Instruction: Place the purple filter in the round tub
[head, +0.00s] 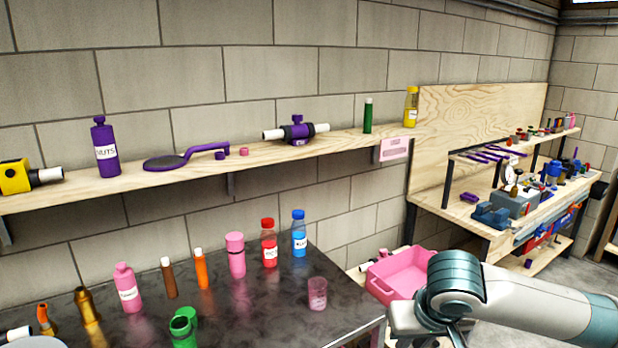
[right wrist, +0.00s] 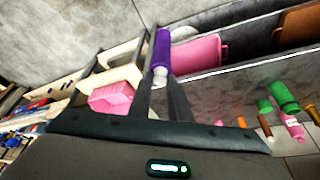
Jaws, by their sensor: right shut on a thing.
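The purple filter (right wrist: 162,50), a slim purple cylinder with a white end, is between the fingertips of my right gripper (right wrist: 163,80) in the right wrist view. The gripper is shut on it near its white end, and the filter sticks out beyond the fingers. In the head view my right arm comes in from the right, but its gripper and the filter cannot be made out. A pale rounded edge (head: 18,343) shows at the bottom left corner of the head view; I cannot tell whether it is the round tub. My left gripper is not in view.
The dark table (head: 260,300) holds several bottles and tubes, with a pink cup (head: 317,293) near its right end. A pink square-sided bin (head: 402,272) is beyond that end, beside my arm. A wooden shelf (head: 260,158) with purple items runs above. A cluttered workbench (head: 480,213) stands right.

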